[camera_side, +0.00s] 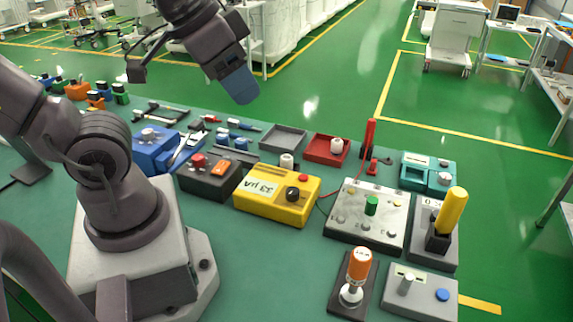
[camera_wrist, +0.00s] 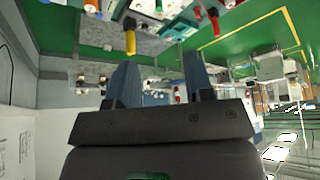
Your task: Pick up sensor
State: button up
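My gripper (camera_side: 240,88) is raised above the back of the green table in the side view, with nothing between its blue fingers. In the wrist view the two fingers of my gripper (camera_wrist: 158,64) stand apart. No part is clearly marked as the sensor, so I cannot tell which it is. A small white cylinder (camera_side: 337,146) stands in the red tray (camera_side: 318,149). Another small white cylinder (camera_side: 287,160) stands behind the yellow meter box (camera_side: 278,196). Both are below and to the right of my gripper, apart from it.
The grey tray (camera_side: 284,138) looks empty.

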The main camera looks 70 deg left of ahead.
jog(key=m+g, duration=0.6)
jog(key=m, duration=1.2)
send_near(287, 157)
jog(key=f, duration=1)
jog(key=shift+s, duration=0.2)
jog(key=shift+c, duration=0.5)
